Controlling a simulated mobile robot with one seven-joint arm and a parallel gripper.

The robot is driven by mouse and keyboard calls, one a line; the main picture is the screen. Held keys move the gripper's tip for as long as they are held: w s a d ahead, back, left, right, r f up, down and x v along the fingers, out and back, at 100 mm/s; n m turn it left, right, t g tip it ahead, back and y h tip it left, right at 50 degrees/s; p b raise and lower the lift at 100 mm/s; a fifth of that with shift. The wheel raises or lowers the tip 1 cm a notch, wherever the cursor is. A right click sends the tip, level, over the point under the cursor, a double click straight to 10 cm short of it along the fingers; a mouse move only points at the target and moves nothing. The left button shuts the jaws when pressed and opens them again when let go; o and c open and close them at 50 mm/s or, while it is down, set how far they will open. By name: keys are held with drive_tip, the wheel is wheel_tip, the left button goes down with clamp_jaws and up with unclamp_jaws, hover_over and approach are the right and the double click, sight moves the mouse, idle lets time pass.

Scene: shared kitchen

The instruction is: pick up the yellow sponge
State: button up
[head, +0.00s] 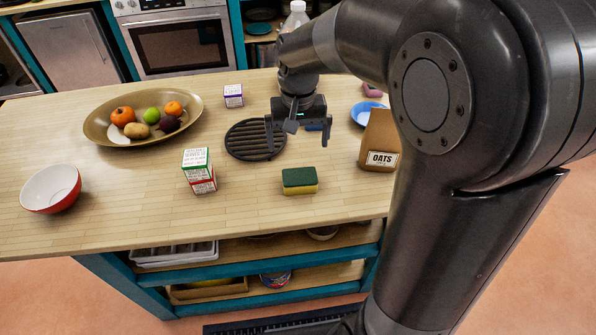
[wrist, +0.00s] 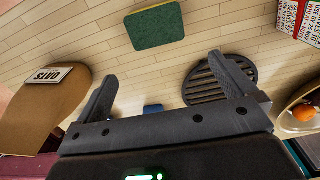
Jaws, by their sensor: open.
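The yellow sponge (head: 300,186) has a dark green top and lies flat on the wooden table near its front edge. In the wrist view its green face (wrist: 155,26) shows at the top, beyond the fingertips. My gripper (head: 297,138) is open and empty above the table, behind the sponge and apart from it. Its two fingers (wrist: 166,74) also show spread in the wrist view, with nothing held between them. A small blue object (wrist: 153,109) shows between the fingers, farther off on the table; what it is I cannot tell.
A round black grate (head: 255,140) lies left of my gripper. An oats bag (head: 379,140) stands right of the sponge, small cartons (head: 198,170) to its left. A fruit bowl (head: 98,128) and a red-and-white bowl (head: 51,188) are farther left. Bare table surrounds the sponge.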

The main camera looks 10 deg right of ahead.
sight(299, 170)
wheel_tip(299, 170, down, 5)
drive_tip(key=shift+f, duration=0.2)
drive_tip(key=f, duration=0.5)
drive_tip(key=shift+s+f, duration=0.1)
drive_tip(key=shift+s, duration=0.3)
drive_tip(key=c, duration=1)
